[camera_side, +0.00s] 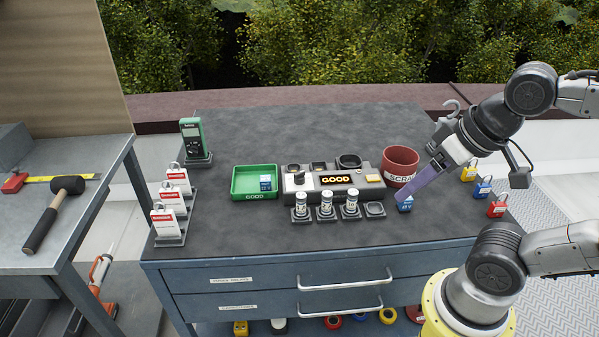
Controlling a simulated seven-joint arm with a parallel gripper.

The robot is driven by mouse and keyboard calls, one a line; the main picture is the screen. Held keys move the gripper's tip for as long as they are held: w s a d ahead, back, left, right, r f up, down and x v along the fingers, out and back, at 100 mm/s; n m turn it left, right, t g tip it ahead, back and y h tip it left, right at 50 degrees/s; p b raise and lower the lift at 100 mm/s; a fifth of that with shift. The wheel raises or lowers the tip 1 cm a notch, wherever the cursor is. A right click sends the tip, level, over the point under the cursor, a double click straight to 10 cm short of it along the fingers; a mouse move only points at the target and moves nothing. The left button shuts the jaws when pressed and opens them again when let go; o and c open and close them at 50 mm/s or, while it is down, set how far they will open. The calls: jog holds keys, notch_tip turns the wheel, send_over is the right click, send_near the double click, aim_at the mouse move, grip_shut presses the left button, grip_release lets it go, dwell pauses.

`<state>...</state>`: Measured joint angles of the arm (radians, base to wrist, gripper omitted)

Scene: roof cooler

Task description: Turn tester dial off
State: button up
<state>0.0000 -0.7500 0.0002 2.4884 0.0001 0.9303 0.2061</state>
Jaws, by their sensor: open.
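My gripper (402,196) is to the right of the tester, well apart from the dial. Its long purple fingers point down-left at a small blue block (404,206) near the table's front right. The fingers look open, and I cannot tell whether they touch the block.
A green GOOD tray (240,185) holding a blue item is left of the tester. A red SCRAP bin (400,158) stands between tester and arm. Several white cylinders in holders (326,204) line the tester's front. Padlocks (484,188) are at right; white tags (164,222) at left.

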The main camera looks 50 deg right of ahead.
jog(key=w+r+m, duration=0.7)
jog(key=r+m, duration=0.1)
jog(key=m+g, duration=0.5)
jog(key=m, duration=0.6)
send_over(300, 173)
notch_tip(300, 173, down, 11)
notch_tip(300, 173, down, 13)
jog(key=shift+w+f, duration=0.1)
jog(key=shift+f, duration=0.1)
